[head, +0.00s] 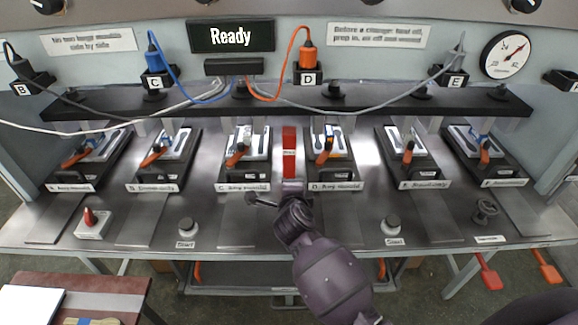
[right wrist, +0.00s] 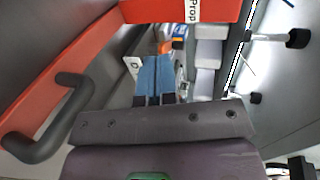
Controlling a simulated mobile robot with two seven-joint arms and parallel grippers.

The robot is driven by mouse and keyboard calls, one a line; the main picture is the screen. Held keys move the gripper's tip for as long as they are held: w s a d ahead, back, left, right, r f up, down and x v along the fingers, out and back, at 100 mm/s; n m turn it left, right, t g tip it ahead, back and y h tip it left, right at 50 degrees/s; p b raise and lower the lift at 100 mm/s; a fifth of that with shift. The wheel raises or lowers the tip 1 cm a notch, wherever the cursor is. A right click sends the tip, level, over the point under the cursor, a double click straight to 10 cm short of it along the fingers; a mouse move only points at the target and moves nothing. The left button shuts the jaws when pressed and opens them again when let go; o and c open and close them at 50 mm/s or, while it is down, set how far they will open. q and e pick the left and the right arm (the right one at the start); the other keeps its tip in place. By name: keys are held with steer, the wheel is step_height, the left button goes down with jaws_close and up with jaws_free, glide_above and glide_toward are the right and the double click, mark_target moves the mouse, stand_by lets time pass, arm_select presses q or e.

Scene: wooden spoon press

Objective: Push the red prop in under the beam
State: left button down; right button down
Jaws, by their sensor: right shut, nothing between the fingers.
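The red prop (head: 289,152) stands upright between stations C and D, just in front of the long black beam (head: 400,102). In the head view its top end is close below the beam's front edge; I cannot tell whether any of it is under the beam. Its labelled red face (right wrist: 165,10) fills the top of the right wrist view. My right gripper (head: 291,187) is at the near, lower end of the prop. Its fingers (right wrist: 154,80) are together and empty in the right wrist view, pointing toward the prop; contact cannot be told. My left gripper is not in view.
Station C (head: 245,160) and station D (head: 335,160), with orange levers, flank the prop closely. A dark handle (right wrist: 50,120) is close on the left in the right wrist view. Cables (head: 120,125) hang over the beam. A display (head: 231,37) reads "Ready".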

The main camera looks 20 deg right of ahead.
mark_target(291, 161)
steer(key=x, duration=0.6)
steer(key=r+b+x, duration=0.1)
steer(key=x, duration=0.2)
steer(key=shift+w+d+f, duration=0.1)
steer(key=shift+w+f, duration=0.05)
steer(key=shift+w, duration=0.3)
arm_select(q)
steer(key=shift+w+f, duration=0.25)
arm_select(e)
steer(key=shift+w+d, duration=0.1)
steer(key=shift+w, duration=0.15)
